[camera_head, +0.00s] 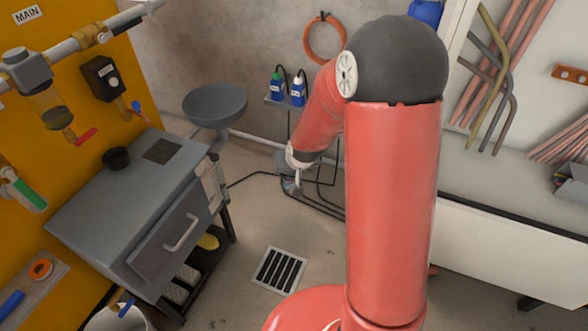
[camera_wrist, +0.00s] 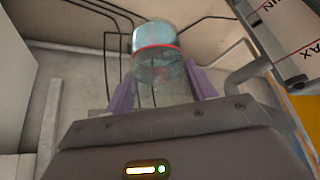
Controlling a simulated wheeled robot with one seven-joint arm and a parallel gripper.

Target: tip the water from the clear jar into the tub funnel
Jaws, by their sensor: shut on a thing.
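The clear jar (camera_wrist: 160,72) with a red ring around it sits between the purple fingers of my gripper (camera_wrist: 163,90) in the wrist view. My gripper is shut on it. The jar has a bluish tint beyond the ring; I cannot make out the water level. In the head view my gripper (camera_head: 292,186) is small and partly hidden at the end of my red arm, low over the floor. A wide grey bowl (camera_head: 215,100), which looks like the tub funnel, stands beside the grey cabinet, up and to the left of my gripper.
Black pipes run along the floor behind my gripper. Open floor surrounds a drain grate (camera_head: 279,270).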

